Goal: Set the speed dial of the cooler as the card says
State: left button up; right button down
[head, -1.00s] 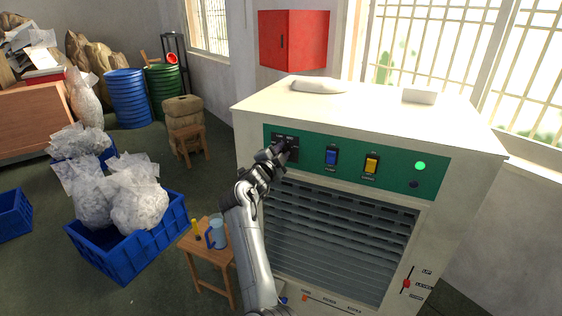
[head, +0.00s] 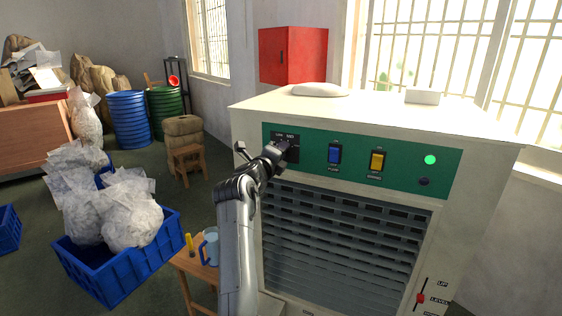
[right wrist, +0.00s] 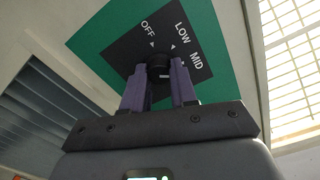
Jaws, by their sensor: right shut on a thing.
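The cooler (head: 350,112) is a large cream cabinet with a green control panel (head: 407,172) across its upper front. My right gripper (head: 286,152) reaches the black dial plate (head: 291,138) at the panel's left end and covers the dial in the head view. In the right wrist view, the fingers of my right gripper (right wrist: 158,74) are shut on the round black speed dial (right wrist: 158,60), one on each side. OFF, LOW and MID show on the plate around it; any further label is hidden. I cannot tell the dial's setting. I see no readable card. My left gripper is out of view.
On the panel are a blue switch (head: 334,154), a yellow switch (head: 377,161) and a lit green lamp (head: 430,160). A red-knobbed level slider (head: 420,298) is lower right. A small stool with a blue jug (head: 210,247) and a blue crate (head: 110,270) stand left.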

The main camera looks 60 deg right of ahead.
jog(key=m+b, duration=0.6)
jog(key=m, duration=0.2)
jog(key=shift+m, duration=0.3)
dwell(0.4)
jog(key=c, duration=0.9)
grip_release()
jog(key=shift+a, duration=0.15)
